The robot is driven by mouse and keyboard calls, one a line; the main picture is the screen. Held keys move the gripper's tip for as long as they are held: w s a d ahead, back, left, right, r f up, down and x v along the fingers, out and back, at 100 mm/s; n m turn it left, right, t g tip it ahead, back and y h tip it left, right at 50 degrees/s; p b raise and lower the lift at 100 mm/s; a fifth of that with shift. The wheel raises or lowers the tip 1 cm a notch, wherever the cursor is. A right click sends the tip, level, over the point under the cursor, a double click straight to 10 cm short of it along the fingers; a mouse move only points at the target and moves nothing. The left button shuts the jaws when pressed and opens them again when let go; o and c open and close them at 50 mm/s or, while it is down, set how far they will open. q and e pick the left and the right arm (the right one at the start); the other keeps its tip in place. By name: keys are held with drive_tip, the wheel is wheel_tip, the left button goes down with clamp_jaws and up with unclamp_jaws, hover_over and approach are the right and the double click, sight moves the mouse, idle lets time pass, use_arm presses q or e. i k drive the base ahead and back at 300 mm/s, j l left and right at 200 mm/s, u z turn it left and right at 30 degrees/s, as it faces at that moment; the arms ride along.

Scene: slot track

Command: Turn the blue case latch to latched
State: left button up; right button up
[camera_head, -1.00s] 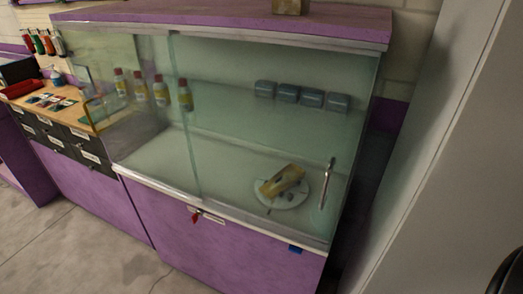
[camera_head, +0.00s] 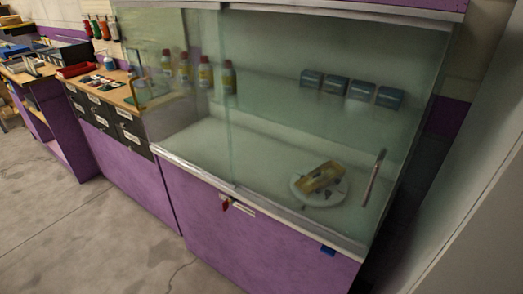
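A small blue latch (camera_head: 328,251) sits on the purple front of the glass display case, just under the metal sill at the lower right. It is too small for me to tell its latched or unlatched position. The glass case (camera_head: 270,130) has sliding panes that appear closed, with a vertical metal handle (camera_head: 373,178) on the right pane. Neither of my grippers is in view.
Inside the case are several bottles, several blue-grey boxes and a yellow object (camera_head: 322,177) on a white disc. A pale wall (camera_head: 470,210) stands close on the right. Floor at left is clear.

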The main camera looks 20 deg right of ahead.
sight(329, 251)
drive_tip(key=l+z, duration=0.1)
drive_tip(key=z, duration=1.15)
drive_tip(key=l+z, duration=0.1)
drive_tip(key=z, duration=0.3)
